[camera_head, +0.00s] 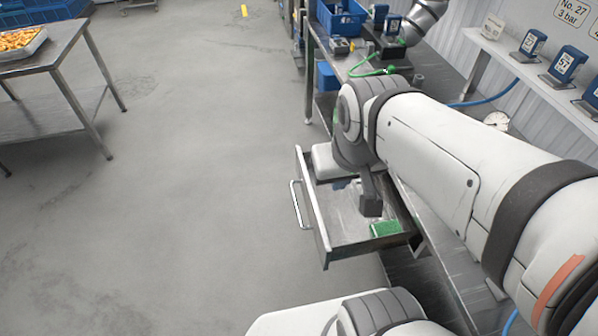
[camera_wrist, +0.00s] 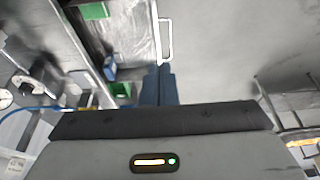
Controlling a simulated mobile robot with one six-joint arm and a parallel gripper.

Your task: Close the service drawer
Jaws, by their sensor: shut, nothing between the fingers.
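The service drawer (camera_head: 318,225) is metal and stands pulled out from under the workbench. Its bar handle (camera_head: 297,204) is on the left side of the drawer in the head view, and the handle also shows at the top of the wrist view (camera_wrist: 168,40). My gripper (camera_head: 371,206) points down and appears over the drawer's interior in the head view. In the wrist view its dark fingers (camera_wrist: 160,82) are together and empty, seen close to the drawer's front in the picture. I cannot tell whether they touch it. A green block (camera_head: 385,228) lies inside the drawer.
The workbench (camera_head: 322,40) with a blue bin (camera_head: 342,18), cables and devices runs along the right. A metal table (camera_head: 50,60) with a food tray (camera_head: 22,45) stands at the upper left. The floor left of the drawer is clear.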

